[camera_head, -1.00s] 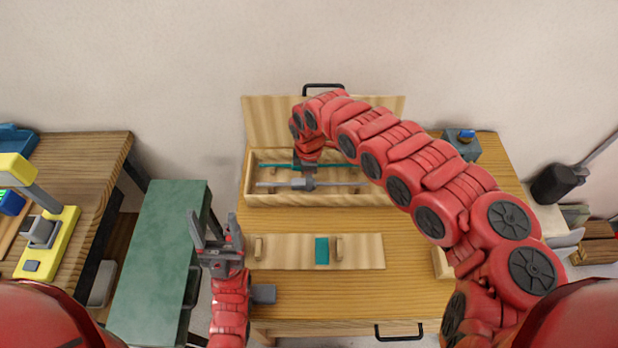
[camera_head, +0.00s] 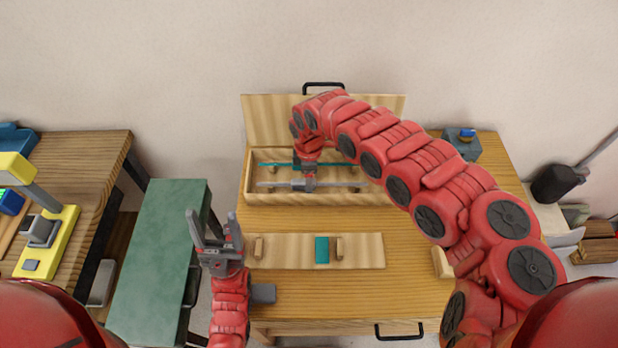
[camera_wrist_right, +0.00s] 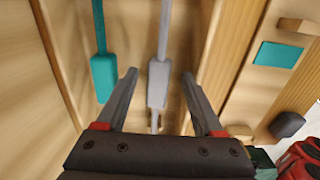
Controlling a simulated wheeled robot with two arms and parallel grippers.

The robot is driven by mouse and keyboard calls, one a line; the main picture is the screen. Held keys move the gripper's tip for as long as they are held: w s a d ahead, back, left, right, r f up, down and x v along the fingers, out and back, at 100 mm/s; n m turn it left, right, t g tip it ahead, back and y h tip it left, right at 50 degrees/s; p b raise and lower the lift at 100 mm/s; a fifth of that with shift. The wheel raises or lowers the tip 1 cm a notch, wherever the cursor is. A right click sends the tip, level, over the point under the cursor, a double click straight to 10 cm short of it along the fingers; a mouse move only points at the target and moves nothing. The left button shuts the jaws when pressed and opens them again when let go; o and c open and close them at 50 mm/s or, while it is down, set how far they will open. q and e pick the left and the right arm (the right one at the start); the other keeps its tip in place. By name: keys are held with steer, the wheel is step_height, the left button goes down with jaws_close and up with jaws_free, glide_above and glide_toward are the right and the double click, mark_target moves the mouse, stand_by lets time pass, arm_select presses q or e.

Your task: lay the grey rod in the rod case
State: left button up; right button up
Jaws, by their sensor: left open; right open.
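The grey rod (camera_head: 340,184) lies lengthwise inside the open wooden rod case (camera_head: 380,200), nearer its front wall. In the right wrist view, its grey block (camera_wrist_right: 158,83) sits between the fingers of my right gripper (camera_wrist_right: 163,88). That gripper is open, with a gap on each side of the block. In the head view my right gripper (camera_head: 305,183) is over the case and hides part of the rod. A teal rod (camera_head: 338,165) lies behind and parallel to it; its teal block (camera_wrist_right: 103,78) is just outside one finger. My left gripper (camera_head: 213,216) is open and empty, left of the table.
A wooden board (camera_head: 365,252) with two upright supports and a teal patch (camera_head: 322,250) lies in front of the case. The case's raised lid (camera_head: 268,120) stands at the back. A grey-blue block (camera_head: 463,148) is at the table's back right.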

step_height(320, 180, up, 17)
steer(key=p, duration=1.1)
steer(key=shift+p, duration=0.35)
